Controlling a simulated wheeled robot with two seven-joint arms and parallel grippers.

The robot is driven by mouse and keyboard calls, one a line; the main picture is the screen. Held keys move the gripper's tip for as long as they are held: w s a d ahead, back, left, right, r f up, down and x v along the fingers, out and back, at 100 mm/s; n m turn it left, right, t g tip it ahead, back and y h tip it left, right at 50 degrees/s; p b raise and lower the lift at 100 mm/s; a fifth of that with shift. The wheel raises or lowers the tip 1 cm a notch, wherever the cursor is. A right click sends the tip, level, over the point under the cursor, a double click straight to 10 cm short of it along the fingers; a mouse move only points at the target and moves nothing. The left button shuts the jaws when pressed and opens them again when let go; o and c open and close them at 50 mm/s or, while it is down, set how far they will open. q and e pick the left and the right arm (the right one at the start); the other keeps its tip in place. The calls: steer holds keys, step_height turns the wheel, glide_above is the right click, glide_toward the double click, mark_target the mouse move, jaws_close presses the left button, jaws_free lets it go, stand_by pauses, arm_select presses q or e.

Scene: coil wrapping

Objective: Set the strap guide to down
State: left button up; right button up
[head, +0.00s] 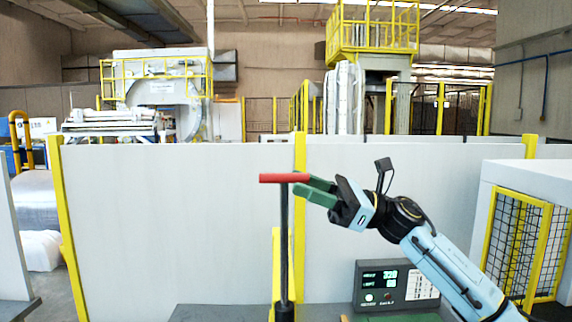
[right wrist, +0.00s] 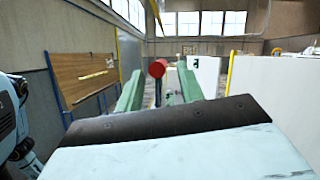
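The strap guide appears to be the red crossbar (head: 283,178) on top of an upright black post (head: 284,245); the bar lies level. My right gripper (head: 308,188) has green fingers and is at the right end of the bar. In the right wrist view, the bar's round red end (right wrist: 157,68) shows between the two parted fingers (right wrist: 158,85), with a gap on both sides. The head view does not show clearly whether a finger touches the bar. My left gripper is in neither view.
A control box (head: 370,297) with a lit display and buttons stands right of the post. Behind are white panels (head: 170,220) with yellow posts. A yellow mesh cage (head: 520,240) is at the right. Space left of the post is clear.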

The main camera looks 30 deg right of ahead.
mark_target(286, 178)
steer(key=p+x, duration=0.1)
steer(key=x, duration=0.3)
steer(key=shift+c, duration=0.5)
jaws_close()
